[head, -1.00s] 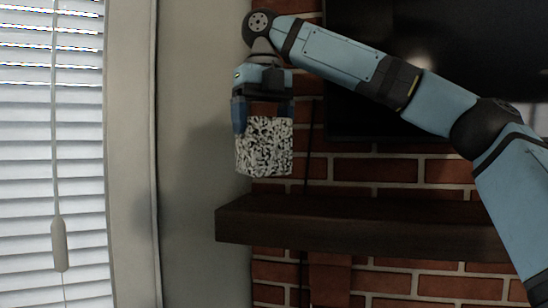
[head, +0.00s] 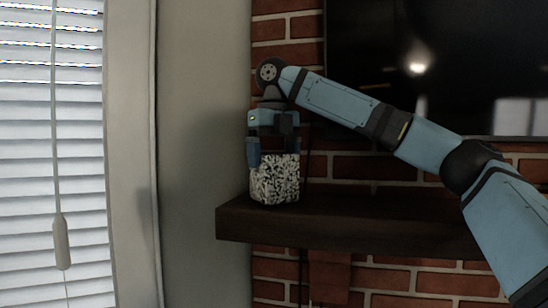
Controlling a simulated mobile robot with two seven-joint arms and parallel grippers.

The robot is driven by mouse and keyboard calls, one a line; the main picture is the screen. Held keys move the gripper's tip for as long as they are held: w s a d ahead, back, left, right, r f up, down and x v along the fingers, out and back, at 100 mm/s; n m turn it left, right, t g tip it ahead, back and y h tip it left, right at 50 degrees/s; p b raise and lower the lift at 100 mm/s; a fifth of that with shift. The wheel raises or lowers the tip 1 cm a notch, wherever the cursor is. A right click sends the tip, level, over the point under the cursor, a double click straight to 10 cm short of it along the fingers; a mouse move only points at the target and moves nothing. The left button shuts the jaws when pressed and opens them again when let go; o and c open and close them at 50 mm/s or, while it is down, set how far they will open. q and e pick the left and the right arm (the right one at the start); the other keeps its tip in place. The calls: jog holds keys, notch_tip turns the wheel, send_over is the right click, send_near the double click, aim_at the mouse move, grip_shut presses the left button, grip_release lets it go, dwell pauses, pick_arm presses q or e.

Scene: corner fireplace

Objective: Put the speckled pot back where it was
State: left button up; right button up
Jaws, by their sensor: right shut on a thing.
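The speckled black-and-white pot (head: 275,181) is upright at the left end of the dark wooden mantel shelf (head: 340,228). Its base appears to be at the shelf's top surface, but I cannot tell for certain whether it touches. My right gripper (head: 274,156) points down from above and is shut on the pot, with its fingers at the pot's upper rim. My left gripper is not in view.
A dark television screen (head: 450,70) hangs on the brick wall (head: 400,280) above the shelf, close behind my right arm. A window with white blinds (head: 25,160) is at the left. The shelf right of the pot looks clear.

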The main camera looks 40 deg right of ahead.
jog(key=shift+w+d+f, duration=0.15)
jog(key=shift+d, duration=0.05)
jog(key=shift+a+f, duration=0.1)
jog(key=shift+a, duration=0.05)
jog(key=o, duration=1)
jog(key=shift+c, duration=0.2)
notch_tip(320, 180, up, 12)
jog(key=shift+r, duration=0.2)
